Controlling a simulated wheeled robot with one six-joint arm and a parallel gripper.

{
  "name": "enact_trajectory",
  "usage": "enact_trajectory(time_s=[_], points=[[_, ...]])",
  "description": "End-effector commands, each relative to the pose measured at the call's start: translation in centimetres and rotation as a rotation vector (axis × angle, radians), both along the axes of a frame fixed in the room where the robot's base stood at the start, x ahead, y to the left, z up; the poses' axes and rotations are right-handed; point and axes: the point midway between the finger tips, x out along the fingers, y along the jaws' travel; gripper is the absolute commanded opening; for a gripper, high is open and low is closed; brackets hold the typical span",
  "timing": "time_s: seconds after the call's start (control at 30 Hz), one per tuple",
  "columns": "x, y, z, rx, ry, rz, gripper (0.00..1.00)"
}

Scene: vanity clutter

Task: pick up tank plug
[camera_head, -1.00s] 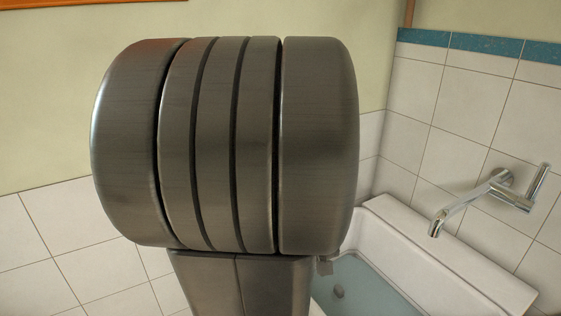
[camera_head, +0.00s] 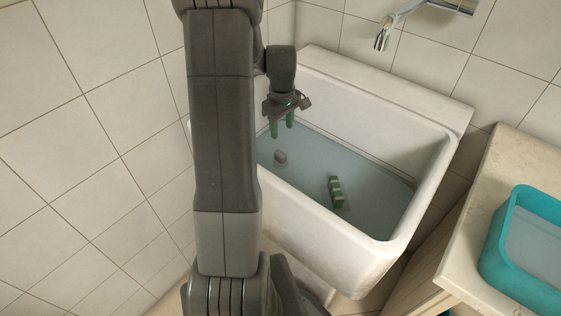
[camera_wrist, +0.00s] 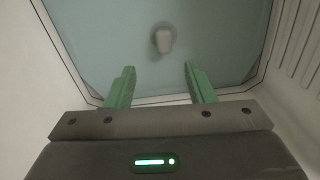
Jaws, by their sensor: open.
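The tank plug looks like a small grey, rounded piece (camera_head: 280,157) at the left end of the basin, in bluish water. It also shows in the wrist view (camera_wrist: 162,40), top centre, beyond the fingertips. Its lower part is hard to make out. My gripper (camera_head: 281,127) has green fingers pointing down above the plug, apart from it. In the wrist view the gripper (camera_wrist: 159,68) is open, with nothing between its fingers.
A white sink basin (camera_head: 408,220) surrounds the plug with raised walls. A green blocky object (camera_head: 335,192) shows in the basin to the right. A chrome tap (camera_head: 383,38) projects from the wall above. A teal tub (camera_head: 495,262) stands on the counter (camera_head: 462,262) at right.

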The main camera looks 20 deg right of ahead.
Motion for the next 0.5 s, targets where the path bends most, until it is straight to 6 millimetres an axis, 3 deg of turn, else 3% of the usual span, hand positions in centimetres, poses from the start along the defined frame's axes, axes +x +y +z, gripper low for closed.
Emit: enact_trajectory(time_s=[0.2, 0.5], points=[[-0.1, 0.1, -4.6, 0.001, 0.004, 0.000, 0.49], [-0.1, 0.2, -7.2, 0.001, 0.002, 0.000, 0.49]])
